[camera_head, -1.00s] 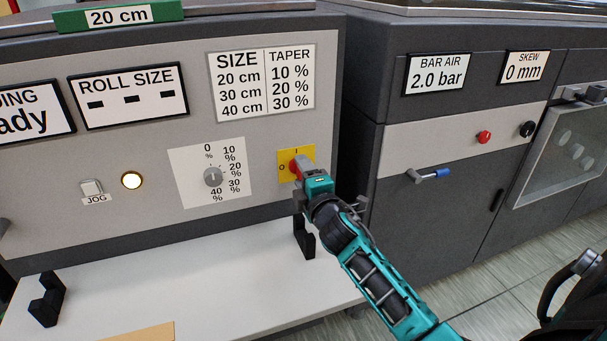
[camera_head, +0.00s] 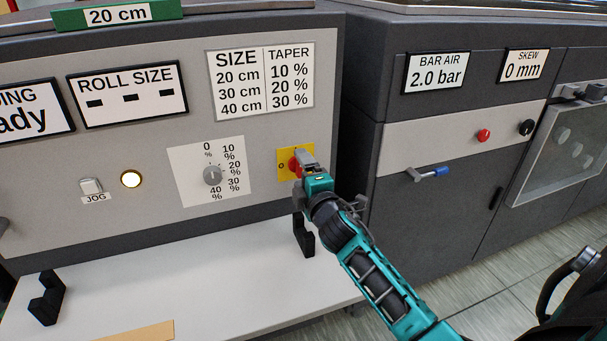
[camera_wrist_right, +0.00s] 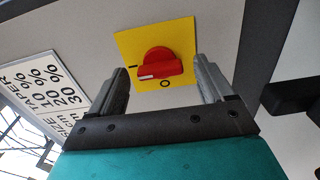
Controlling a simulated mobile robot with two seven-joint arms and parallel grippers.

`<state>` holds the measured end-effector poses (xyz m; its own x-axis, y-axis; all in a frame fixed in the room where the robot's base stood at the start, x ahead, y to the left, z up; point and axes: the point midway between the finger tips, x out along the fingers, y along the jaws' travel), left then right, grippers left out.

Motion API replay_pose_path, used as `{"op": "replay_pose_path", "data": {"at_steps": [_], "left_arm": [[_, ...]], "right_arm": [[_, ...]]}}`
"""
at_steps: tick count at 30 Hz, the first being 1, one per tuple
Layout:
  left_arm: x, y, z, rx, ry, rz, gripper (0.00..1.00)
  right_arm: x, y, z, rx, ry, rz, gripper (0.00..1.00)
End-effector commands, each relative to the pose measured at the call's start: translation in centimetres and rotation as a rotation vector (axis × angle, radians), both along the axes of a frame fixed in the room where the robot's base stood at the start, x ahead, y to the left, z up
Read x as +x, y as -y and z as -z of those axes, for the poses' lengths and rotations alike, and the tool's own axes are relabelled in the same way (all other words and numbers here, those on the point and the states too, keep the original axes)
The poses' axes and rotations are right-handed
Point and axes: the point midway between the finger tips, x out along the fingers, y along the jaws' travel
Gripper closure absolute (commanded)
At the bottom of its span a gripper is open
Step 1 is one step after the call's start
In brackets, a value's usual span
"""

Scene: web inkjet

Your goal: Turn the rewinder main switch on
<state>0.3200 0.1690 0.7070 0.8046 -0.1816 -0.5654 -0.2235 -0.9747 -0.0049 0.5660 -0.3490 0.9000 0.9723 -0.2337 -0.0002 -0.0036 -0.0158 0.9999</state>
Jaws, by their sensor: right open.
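The rewinder main switch is a red knob (camera_head: 294,164) on a yellow plate (camera_head: 282,154) at the right end of the grey panel. The red knob (camera_wrist_right: 160,64) and yellow plate (camera_wrist_right: 182,35) show fully in the right wrist view. There the knob's grip lies about level, its white mark at the left end, on the side of the I; the O is below. My right gripper (camera_head: 303,171) is at the switch. In the wrist view its fingers (camera_wrist_right: 163,85) are apart, one each side of the knob, with gaps visible. My left gripper is not in view.
Left of the switch are a taper dial (camera_head: 212,175), a lit round lamp (camera_head: 131,180) and a JOG switch (camera_head: 91,186). A white shelf (camera_head: 190,280) with black brackets juts out below. A dark cabinet (camera_head: 430,220) with a blue-handled lever (camera_head: 440,172) stands right.

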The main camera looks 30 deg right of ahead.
Motion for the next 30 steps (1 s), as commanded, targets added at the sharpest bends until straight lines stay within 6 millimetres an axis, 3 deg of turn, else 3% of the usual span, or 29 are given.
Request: {"op": "replay_pose_path", "data": {"at_steps": [8, 21, 30], "left_arm": [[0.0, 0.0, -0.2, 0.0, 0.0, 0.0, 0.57], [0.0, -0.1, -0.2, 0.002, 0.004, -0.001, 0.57], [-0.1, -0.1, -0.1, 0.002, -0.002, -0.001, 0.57]], "right_arm": [[-2.2, -0.5, 0.0, -0.001, -0.002, -0.001, 0.19], [-10.4, -2.5, 0.1, 0.002, -0.003, 0.001, 0.19], [-12.5, -3.0, 0.0, 0.001, 0.0, 0.001, 0.19]]}}
